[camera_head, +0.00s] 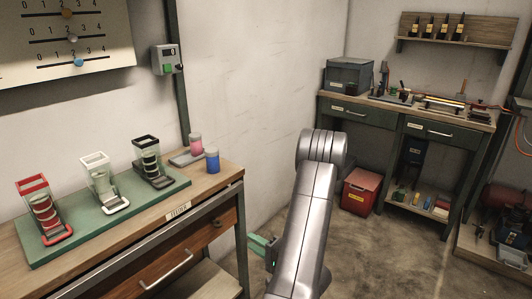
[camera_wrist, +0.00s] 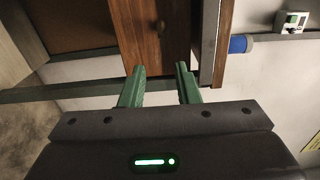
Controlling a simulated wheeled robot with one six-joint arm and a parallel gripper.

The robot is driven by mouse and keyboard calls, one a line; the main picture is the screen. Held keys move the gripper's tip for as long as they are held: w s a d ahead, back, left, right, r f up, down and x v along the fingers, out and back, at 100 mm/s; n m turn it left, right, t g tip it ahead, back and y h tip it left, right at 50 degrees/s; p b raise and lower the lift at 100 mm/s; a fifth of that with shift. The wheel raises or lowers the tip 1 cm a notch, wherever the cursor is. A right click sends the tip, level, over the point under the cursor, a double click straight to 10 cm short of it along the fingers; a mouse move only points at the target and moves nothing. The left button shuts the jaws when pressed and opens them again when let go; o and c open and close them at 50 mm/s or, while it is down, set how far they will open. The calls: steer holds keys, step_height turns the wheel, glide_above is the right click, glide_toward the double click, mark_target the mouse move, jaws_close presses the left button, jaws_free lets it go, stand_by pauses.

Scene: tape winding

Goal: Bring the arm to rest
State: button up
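My gripper (camera_wrist: 160,72) shows in the wrist view with its two green fingers apart and nothing between them. Behind the fingers is the brown wooden front of the left workbench. In the head view my grey arm stands in the middle foreground. A green finger of my gripper (camera_head: 262,246) shows just left of the arm, beside the right end of the workbench (camera_head: 215,178). The rest of the gripper is hidden behind the arm.
On the left bench a green board (camera_head: 105,215) carries red, white and black holders. A blue-capped jar (camera_head: 212,160) and a pink one (camera_head: 196,145) stand to their right. A red box (camera_head: 360,192) sits on the floor by the back bench (camera_head: 447,132).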

steer(key=x, duration=1.3)
steer(key=shift+w+a+b, duration=0.2)
steer(key=shift+a+b, duration=0.05)
steer(key=shift+b, duration=0.2)
steer(key=shift+s+d, duration=0.1)
steer(key=n, duration=0.2)
steer(key=n+b, duration=0.1)
steer(key=n, duration=0.2)
steer(key=r+n, duration=0.1)
steer(key=n, duration=0.1)
steer(key=shift+a+n+b, duration=0.2)
steer(key=shift+n+b, duration=0.1)
steer(key=shift+b, duration=0.1)
steer(key=n, duration=0.4)
steer(key=shift+s+a+r+n, duration=0.15)
steer(key=shift+s+n, duration=0.05)
steer(key=shift+n, duration=0.2)
steer(key=shift+s+a+n, duration=0.1)
steer(key=shift+s+n, duration=0.05)
steer(key=shift+n, duration=1.55)
stand_by(0.5)
